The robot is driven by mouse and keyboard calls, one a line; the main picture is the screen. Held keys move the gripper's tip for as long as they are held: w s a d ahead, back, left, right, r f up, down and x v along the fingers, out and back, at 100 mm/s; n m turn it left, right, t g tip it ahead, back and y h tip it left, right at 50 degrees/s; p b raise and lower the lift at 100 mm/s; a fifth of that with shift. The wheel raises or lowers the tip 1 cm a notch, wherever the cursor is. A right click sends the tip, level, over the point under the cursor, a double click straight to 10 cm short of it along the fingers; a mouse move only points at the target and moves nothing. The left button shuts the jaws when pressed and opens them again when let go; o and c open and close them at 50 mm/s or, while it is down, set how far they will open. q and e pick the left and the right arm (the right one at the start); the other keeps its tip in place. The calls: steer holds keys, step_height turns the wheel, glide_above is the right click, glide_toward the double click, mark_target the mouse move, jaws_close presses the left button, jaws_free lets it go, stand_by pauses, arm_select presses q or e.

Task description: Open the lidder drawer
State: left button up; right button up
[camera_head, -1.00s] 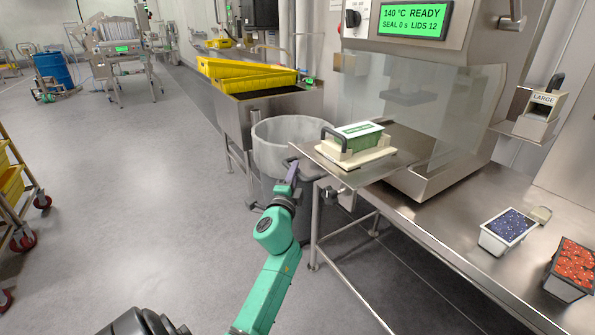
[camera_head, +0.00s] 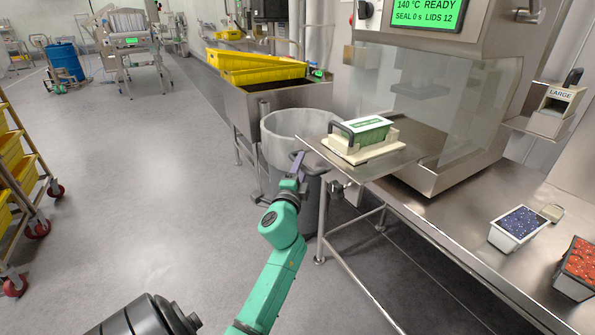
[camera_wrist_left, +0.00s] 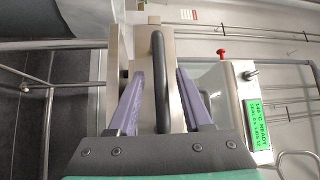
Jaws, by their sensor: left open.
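The lidder (camera_head: 480,70) is a steel machine with a clear guard and a green screen reading 140 °C READY. Its flat steel drawer plate (camera_head: 345,167) sticks out to the left at bench height. My left gripper (camera_head: 297,163) is at the plate's left end. In the left wrist view, its purple fingers (camera_wrist_left: 158,100) are open on either side of a dark bar handle (camera_wrist_left: 159,80); contact is unclear. My right gripper is not seen.
A grey round bin (camera_head: 290,150) stands just behind the plate's outer end. A steel sink with yellow crates (camera_head: 255,68) is beyond. Trays of blue (camera_head: 520,226) and red (camera_head: 579,270) fruit sit on the bench at right. The floor at left is clear up to a yellow-crate rack (camera_head: 20,180).

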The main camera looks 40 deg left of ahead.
arm_select(q)
steer(key=b+v, duration=0.2)
steer(key=v, duration=1.2)
steer(key=shift+b, duration=0.35)
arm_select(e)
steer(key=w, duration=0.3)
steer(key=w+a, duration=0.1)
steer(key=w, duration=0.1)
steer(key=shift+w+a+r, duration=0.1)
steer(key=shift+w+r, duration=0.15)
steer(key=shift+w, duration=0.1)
arm_select(q)
steer(key=shift+s+r, duration=0.1)
